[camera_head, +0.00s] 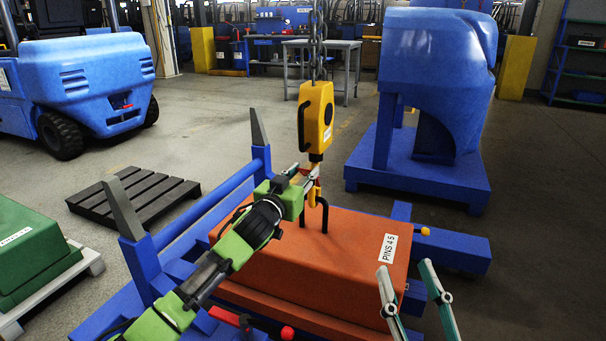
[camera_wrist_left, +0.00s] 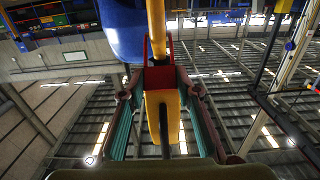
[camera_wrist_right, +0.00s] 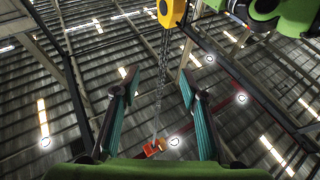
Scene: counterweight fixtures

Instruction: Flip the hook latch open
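A yellow hoist block (camera_head: 318,118) hangs on a chain above the orange counterweight. The hook below it is partly hidden in the head view by my left gripper (camera_head: 305,176). In the left wrist view the yellow hook (camera_wrist_left: 160,105) stands between my left gripper's fingers, with the red latch (camera_wrist_left: 159,50) close to the fingertips. The fingers look spread on both sides; whether they touch the latch is unclear. A black lifting loop (camera_head: 315,214) rises from the counterweight (camera_head: 310,265), just under the hook. My right gripper (camera_head: 415,295) is open and empty at the lower right.
The counterweight, labelled PINS 4 5, rests on a blue frame (camera_head: 460,252) with upright posts. A blue machine (camera_head: 435,60) stands behind at right. A dark pallet (camera_head: 135,197), a green block (camera_head: 28,245) and a blue forklift (camera_head: 85,85) are at left.

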